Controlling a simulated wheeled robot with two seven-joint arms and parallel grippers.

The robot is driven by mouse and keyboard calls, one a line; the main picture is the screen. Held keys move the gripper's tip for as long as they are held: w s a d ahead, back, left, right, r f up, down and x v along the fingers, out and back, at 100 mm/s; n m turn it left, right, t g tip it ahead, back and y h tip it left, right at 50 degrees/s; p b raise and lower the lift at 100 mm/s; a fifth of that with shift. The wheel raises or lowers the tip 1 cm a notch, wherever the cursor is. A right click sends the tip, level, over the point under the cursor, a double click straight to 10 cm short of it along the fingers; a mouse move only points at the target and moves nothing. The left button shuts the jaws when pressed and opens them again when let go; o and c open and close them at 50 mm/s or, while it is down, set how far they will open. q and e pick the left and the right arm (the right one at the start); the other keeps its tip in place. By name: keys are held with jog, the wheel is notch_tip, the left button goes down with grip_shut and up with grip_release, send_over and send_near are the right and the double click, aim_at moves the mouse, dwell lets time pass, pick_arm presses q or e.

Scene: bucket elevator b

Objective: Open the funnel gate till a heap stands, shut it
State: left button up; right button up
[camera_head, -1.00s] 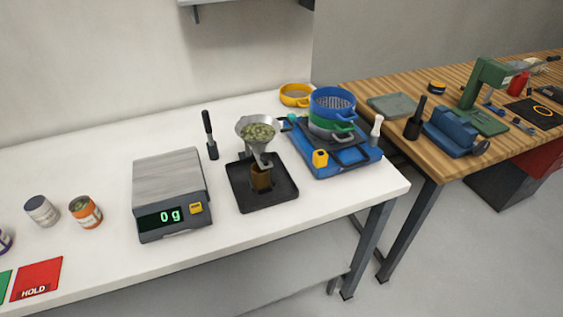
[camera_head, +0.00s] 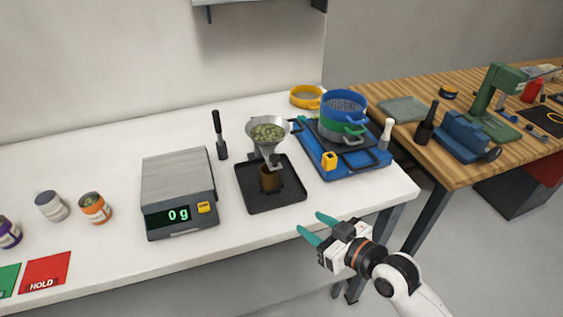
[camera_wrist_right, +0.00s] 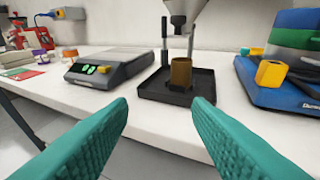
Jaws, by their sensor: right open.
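The metal funnel (camera_head: 268,138) stands above a black tray (camera_head: 287,201) on the white table, with green material in its bowl. A brown cup (camera_head: 270,179) sits in the tray below the funnel's outlet; it also shows in the right wrist view (camera_wrist_right: 181,73). The gate on the funnel's neck is too small to make out, and the cup's contents cannot be seen. My right gripper (camera_head: 314,228) is open and empty, in front of the table's front edge, apart from the tray. Its teal fingers (camera_wrist_right: 160,125) point toward the tray in the wrist view. My left gripper is not in view.
A scale (camera_head: 179,190) reading 0 g stands left of the tray. A blue sieve shaker (camera_head: 345,170) with stacked sieves stands to the right. A black-handled tool (camera_head: 219,136) stands behind. Jars and a red HOLD card (camera_head: 45,272) lie left. The table front before the tray is clear.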

aim_at(278, 160)
jog(key=w+r+t+y, duration=0.2)
jog(key=w+r, duration=0.3)
jog(key=r, duration=0.1)
jog(key=p+x, duration=0.2)
jog(key=x, duration=0.9)
jog(key=shift+w+r, duration=0.1)
jog(key=shift+w, duration=0.2)
